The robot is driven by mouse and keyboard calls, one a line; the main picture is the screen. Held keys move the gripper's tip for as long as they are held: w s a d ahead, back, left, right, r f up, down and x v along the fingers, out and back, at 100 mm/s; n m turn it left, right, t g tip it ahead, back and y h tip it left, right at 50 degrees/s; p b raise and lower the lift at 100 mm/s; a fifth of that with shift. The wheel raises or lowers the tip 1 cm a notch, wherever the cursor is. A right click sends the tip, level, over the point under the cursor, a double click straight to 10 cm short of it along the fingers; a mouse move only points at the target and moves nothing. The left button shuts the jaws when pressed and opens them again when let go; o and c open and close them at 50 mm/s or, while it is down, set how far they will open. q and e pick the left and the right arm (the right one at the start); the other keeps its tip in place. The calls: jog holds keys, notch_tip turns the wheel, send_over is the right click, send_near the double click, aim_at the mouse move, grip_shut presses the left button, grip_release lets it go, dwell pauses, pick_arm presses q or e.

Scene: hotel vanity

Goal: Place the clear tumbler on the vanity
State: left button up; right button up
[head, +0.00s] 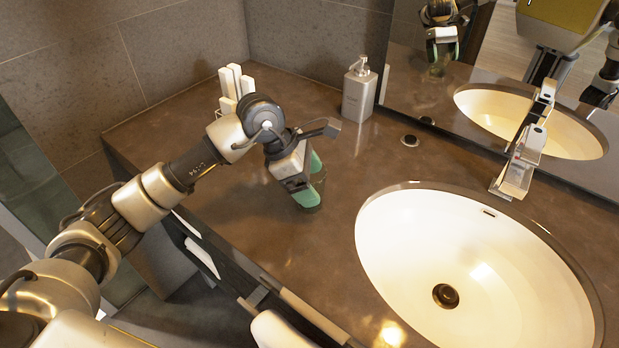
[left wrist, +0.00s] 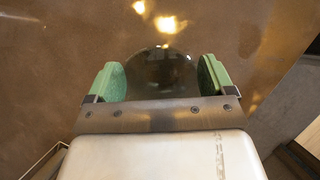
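The clear tumbler (head: 319,184) is see-through and mostly hidden behind my left gripper's fingers in the head view. In the left wrist view its dark round outline (left wrist: 160,70) fills the gap between the two green finger pads. My left gripper (head: 311,182) points down over the brown vanity top (head: 262,225), left of the basin, with a pad on each side of the tumbler and seemingly touching it. The tumbler is low over the vanity; whether its base touches the surface I cannot tell. My right gripper is not directly in view.
The white oval basin (head: 400,255) lies to the right, with a faucet (head: 522,160) behind it. A grey soap dispenser (head: 358,90) stands near the mirror (head: 470,75). White upright items (head: 236,82) stand at the back left. The counter between basin and front edge is clear.

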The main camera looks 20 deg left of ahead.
pick_arm(q)
jog(key=shift+o, duration=0.6)
jog(key=shift+r, duration=0.25)
jog(key=b+v, duration=0.1)
jog(key=v, duration=1.1)
jog(key=shift+f, duration=0.15)
